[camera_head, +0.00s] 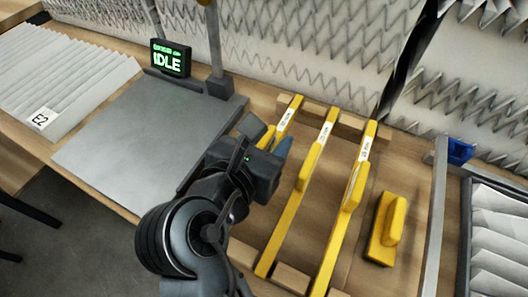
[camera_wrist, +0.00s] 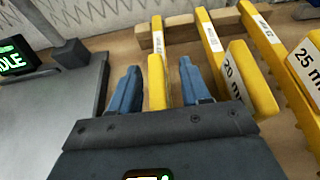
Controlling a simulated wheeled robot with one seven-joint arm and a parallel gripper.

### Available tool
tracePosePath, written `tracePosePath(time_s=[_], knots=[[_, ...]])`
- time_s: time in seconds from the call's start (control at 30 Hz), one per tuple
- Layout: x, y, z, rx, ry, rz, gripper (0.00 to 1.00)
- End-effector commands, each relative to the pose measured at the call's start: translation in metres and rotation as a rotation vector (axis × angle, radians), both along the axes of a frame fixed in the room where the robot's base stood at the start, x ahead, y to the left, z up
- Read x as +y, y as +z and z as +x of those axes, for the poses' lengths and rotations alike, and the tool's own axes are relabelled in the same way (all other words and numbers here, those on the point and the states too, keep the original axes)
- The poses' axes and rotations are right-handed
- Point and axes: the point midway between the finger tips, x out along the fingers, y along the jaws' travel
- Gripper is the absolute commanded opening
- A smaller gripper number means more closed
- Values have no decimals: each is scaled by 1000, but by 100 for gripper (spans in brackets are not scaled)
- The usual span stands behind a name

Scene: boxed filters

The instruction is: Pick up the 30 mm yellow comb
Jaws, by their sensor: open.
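Three long yellow combs lie side by side: the left comb (camera_head: 287,118), the middle comb (camera_head: 290,225) and the right comb (camera_head: 338,235). In the wrist view, the middle comb's label (camera_wrist: 232,78) reads 20 mm and the right comb's label (camera_wrist: 307,62) reads 25 mm. The left comb's label (camera_wrist: 157,40) is too blurred to read, so I cannot confirm which comb is 30 mm. My gripper (camera_wrist: 160,75) is open, with its blue fingers on either side of the left comb's raised handle (camera_wrist: 156,88). Contact is not visible. My gripper hides the left comb's near part in the head view.
The middle comb's handle stands close to my right finger. A yellow block with a handle (camera_head: 385,230) lies farther right. A grey plate (camera_head: 135,135) with an IDLE display (camera_head: 170,58) is left.

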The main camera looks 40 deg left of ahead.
Motion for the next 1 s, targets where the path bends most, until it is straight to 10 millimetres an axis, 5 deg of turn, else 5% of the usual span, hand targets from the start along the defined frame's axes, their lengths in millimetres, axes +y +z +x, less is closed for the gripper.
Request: tracePosePath(time_s=[0.2,0.7,1.0], knots=[[0,0,0,0,0,0,46],[0,0,0,0,0,0,0],[0,1,0,-1,1,2,0]])
